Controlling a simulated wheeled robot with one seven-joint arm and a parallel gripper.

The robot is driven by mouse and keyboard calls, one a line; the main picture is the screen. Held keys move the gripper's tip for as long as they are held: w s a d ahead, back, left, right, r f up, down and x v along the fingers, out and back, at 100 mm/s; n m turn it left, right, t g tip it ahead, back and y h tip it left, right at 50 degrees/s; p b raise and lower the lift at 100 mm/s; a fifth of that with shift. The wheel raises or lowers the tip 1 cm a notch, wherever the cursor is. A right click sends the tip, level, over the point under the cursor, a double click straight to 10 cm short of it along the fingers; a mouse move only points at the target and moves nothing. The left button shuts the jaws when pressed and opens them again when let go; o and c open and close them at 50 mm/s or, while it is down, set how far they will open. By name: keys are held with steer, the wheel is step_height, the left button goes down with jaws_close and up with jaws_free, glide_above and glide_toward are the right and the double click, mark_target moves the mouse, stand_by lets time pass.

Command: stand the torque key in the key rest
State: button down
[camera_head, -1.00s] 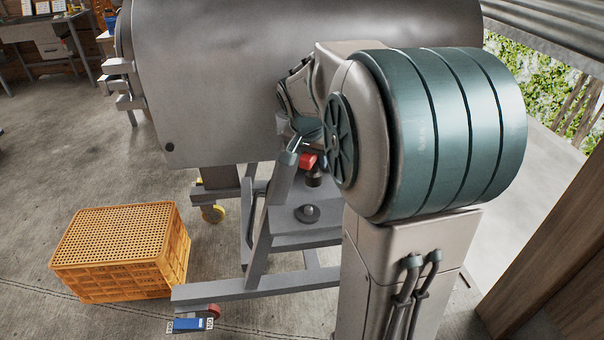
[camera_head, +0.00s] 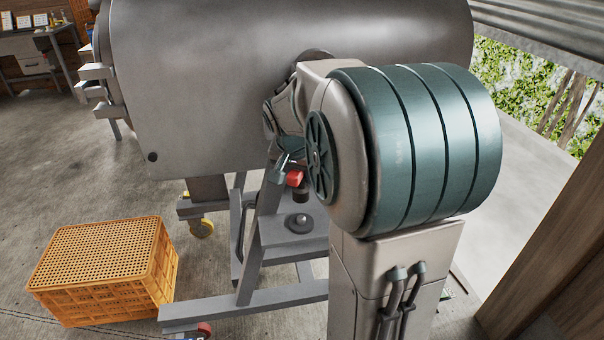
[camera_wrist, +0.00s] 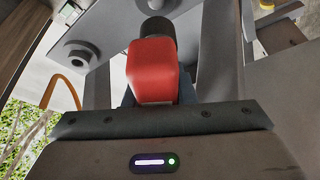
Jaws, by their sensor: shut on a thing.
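The torque key, a red block with a dark round end (camera_head: 295,178), hangs below my gripper (camera_head: 284,168), its dark end downward. In the wrist view the red block (camera_wrist: 152,72) fills the middle, held by my gripper (camera_wrist: 154,98), which is shut on it. A dark round piece with a raised centre, seemingly the key rest (camera_head: 300,223), sits on a grey shelf below the key. A similar round piece shows at upper left in the wrist view (camera_wrist: 80,55). The key appears above the shelf and apart from the rest. My arm hides part of the area.
A large grey drum (camera_head: 240,95) on a grey frame (camera_head: 240,293) stands close behind the key. Frame uprights stand near the gripper. A yellow-orange crate (camera_head: 105,270) is on the floor at left. A wooden post (camera_head: 555,245) stands at right.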

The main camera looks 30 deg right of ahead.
mark_target(294, 173)
steer(key=shift+f+b, duration=2.15)
steer(key=shift+f, duration=0.55)
steer(key=shift+f+b, duration=1.45)
steer(key=shift+b, duration=0.05)
steer(key=c, duration=1.1)
jaws_free()
steer(key=p+v, duration=0.4)
steer(key=v, duration=1)
steer(key=shift+r, duration=0.15)
steer(key=s+a+r+n+y+p, duration=0.1)
steer(key=s+a+r+n+p, duration=0.2)
steer(key=s+p, duration=0.2)
steer(key=s+a+r+n+y+p, duration=0.1)
steer(key=s+a+r+n+p, duration=0.2)
steer(key=s+p, duration=0.2)
steer(key=s+a+r+n+y+p, duration=0.1)
steer(key=s+a+r+n+p, duration=0.2)
steer(key=p, duration=0.7)
steer(key=shift+s+a+r, duration=0.2)
steer(key=shift+s+a, duration=0.1)
steer(key=shift+s, duration=0.25)
steer(key=shift+s+a+r, duration=0.2)
steer(key=shift+s+a, duration=0.15)
steer(key=shift+s, duration=0.25)
